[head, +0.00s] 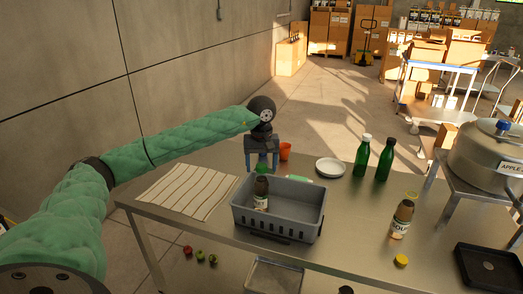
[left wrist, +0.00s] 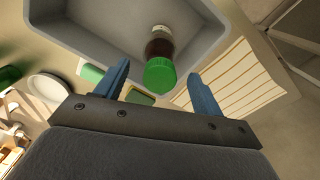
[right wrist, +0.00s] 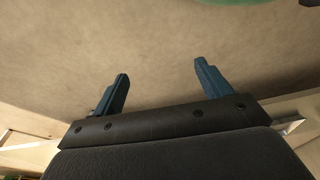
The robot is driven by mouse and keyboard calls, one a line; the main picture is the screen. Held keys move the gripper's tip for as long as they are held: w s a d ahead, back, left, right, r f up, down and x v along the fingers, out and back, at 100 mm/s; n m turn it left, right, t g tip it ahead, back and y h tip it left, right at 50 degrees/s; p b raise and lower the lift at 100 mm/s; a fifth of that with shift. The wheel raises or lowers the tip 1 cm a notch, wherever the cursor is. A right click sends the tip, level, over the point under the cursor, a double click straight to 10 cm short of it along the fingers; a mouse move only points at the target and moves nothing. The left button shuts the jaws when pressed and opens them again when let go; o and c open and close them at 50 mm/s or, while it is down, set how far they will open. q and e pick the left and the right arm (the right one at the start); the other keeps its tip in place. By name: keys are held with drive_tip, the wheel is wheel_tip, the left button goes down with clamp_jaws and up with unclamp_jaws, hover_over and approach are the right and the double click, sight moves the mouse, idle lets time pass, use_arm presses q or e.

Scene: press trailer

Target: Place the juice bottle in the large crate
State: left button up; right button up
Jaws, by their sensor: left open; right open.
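A brown juice bottle with a pale label and green cap (head: 261,195) stands inside the grey large crate (head: 292,224), near its left end. In the left wrist view the bottle (left wrist: 160,48) shows its green cap between and beyond the fingers, inside the crate (left wrist: 85,32). My left gripper (head: 262,166) is open above the crate, its fingers apart on either side of the cap and not closed on it. My right gripper (right wrist: 161,70) is open and empty over a plain beige surface; it is not seen in the head view.
A brown labelled bottle (head: 401,220) and yellow lid (head: 401,261) are on the table right of the crate. Behind stand two green bottles (head: 361,157), a white plate (head: 330,167) and an orange cup (head: 285,151). A striped cloth (head: 187,190) lies left; a large pot (head: 485,155) stands right.

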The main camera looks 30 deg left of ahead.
use_arm(q)
wheel_tip(320, 180, up, 8)
drive_tip(key=b, duration=0.2)
drive_tip(key=shift+f+b, duration=0.15)
drive_tip(key=shift+b, duration=0.2)
use_arm(e)
wheel_tip(320, 180, up, 9)
drive_tip(key=w+a, duration=0.1)
drive_tip(key=w, duration=0.1)
drive_tip(key=shift+a, duration=0.4)
drive_tip(key=shift+r, duration=0.1)
use_arm(q)
drive_tip(key=shift+f, duration=0.1)
